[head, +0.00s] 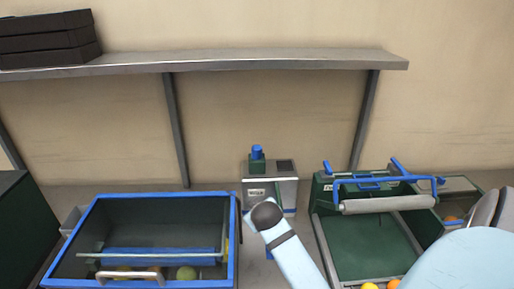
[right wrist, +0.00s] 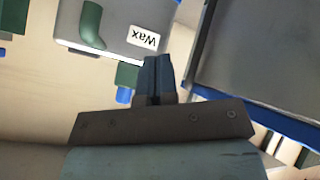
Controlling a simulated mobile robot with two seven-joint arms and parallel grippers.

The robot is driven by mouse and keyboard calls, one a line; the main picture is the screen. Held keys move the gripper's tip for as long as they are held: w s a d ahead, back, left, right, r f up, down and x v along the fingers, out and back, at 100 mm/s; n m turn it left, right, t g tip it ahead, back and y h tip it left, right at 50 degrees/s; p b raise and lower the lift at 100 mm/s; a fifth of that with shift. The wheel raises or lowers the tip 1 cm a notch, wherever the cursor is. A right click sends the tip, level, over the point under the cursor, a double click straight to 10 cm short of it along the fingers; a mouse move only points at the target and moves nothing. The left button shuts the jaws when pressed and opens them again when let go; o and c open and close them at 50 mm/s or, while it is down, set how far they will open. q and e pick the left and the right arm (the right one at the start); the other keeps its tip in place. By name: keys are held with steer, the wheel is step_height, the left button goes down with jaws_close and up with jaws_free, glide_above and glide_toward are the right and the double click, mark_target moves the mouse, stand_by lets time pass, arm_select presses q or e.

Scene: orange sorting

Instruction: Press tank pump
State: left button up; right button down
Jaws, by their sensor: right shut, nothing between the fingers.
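The wax tank (head: 284,193) is a grey box with a "Wax" label, standing against the back wall in the head view. Its pump (head: 257,152) has a blue cap on a dark green base on top of the tank. In the right wrist view the tank (right wrist: 112,15) appears upside down, with a green spout on its face. The pump (right wrist: 125,92) shows there just left of my right gripper's fingers (right wrist: 157,70). My right gripper is shut and empty, near the tank's top; I cannot tell whether it touches. In the head view my right arm hides the gripper and part of the tank.
A blue-rimmed bin (head: 233,240) with several fruits stands left of the tank. A green machine (head: 374,245) with a blue frame and grey roller (head: 388,204) stands at right. A shelf (head: 220,60) runs above, with black crates (head: 48,40) at its left end.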

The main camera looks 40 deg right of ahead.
steer(key=w+d+r+m+g+h, duration=0.1)
steer(key=w+d+r+m+h, duration=0.15)
steer(key=w+d+r, duration=0.4)
step_height(320, 180, up, 20)
steer(key=m+g+y, duration=0.4)
steer(key=m+y, duration=0.1)
steer(key=y, duration=0.1)
glide_above(257, 146)
steer(key=s+a, duration=0.3)
steer(key=shift+w+d+f+b, duration=0.1)
steer(key=shift+d+f+b, duration=0.05)
steer(key=shift+b, duration=0.25)
steer(key=shift+f, duration=0.1)
steer(key=x, duration=0.4)
steer(key=p+x, duration=0.1)
steer(key=x, duration=0.3)
steer(key=p+x, duration=0.1)
steer(key=x, duration=0.3)
steer(key=shift+s+f, duration=0.3)
steer(key=shift+f, duration=0.1)
steer(key=shift+f+p, duration=0.3)
steer(key=shift+f, duration=0.3)
